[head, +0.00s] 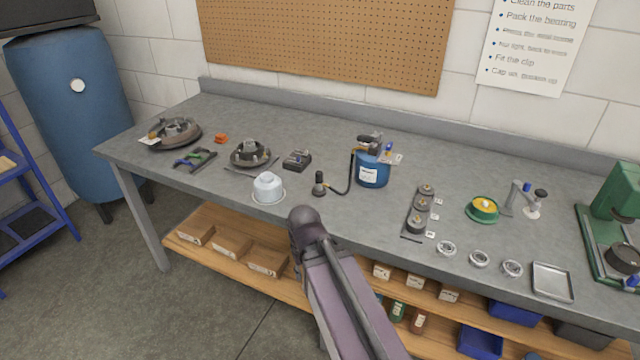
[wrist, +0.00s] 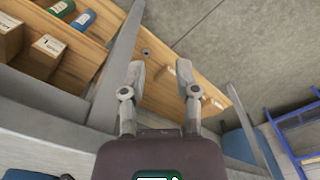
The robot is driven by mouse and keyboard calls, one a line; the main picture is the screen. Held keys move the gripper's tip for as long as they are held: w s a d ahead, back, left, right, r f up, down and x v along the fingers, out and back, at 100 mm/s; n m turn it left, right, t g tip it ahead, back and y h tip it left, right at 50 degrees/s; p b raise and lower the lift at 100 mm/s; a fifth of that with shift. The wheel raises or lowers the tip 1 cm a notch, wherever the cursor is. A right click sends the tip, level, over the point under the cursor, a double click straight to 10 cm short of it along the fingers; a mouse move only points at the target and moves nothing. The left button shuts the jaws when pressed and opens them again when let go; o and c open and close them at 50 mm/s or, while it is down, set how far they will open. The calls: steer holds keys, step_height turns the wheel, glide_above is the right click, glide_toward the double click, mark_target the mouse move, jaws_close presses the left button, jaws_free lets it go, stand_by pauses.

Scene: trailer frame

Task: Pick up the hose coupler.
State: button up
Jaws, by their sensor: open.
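The hose coupler (head: 319,186) is a small dark upright piece on the grey workbench, left of the blue canister (head: 372,172). A black hose (head: 347,180) runs from it to the canister. In the wrist view my gripper (wrist: 160,82) is open, with nothing between its two fingers. The coupler does not show in the wrist view. In the head view my arm rises in front of the bench, and its visible end is in front of and below the coupler. I cannot make out my fingers there.
A white-lidded pot (head: 267,187) stands left of the coupler, and a dark small block (head: 297,160) lies behind it. A plate with several dark parts (head: 420,210) is to the right. The wooden shelf (head: 215,225) below holds boxes. Bench between pot and coupler is clear.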

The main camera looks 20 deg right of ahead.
steer(key=o, duration=0.3)
steer(key=shift+o, duration=0.6)
steer(key=shift+w+r, duration=0.15)
steer(key=shift+r, duration=0.05)
steer(key=shift+m, duration=0.3)
steer(key=w+d+r+p, duration=0.1)
steer(key=w+r+p, duration=0.2)
steer(key=w+p, duration=0.1)
steer(key=w+d+r+p, duration=0.2)
steer(key=w+r+p, duration=0.2)
steer(key=w+d+r+p, duration=0.2)
steer(key=w+r+p, duration=0.2)
steer(key=shift+w+r, duration=0.25)
steer(key=shift+w, duration=0.05)
step_height(320, 180, up, 12)
steer(key=p, duration=1.2)
glide_above(320, 172)
steer(key=shift+f+m, duration=0.2)
steer(key=shift+m, duration=0.1)
steer(key=shift+f+b, duration=0.1)
steer(key=shift+b, duration=0.25)
step_height(320, 172, down, 8)
steer(key=b, duration=0.8)
steer(key=shift+f, duration=0.2)
steer(key=shift+f+b, duration=0.15)
steer(key=shift+b, duration=0.2)
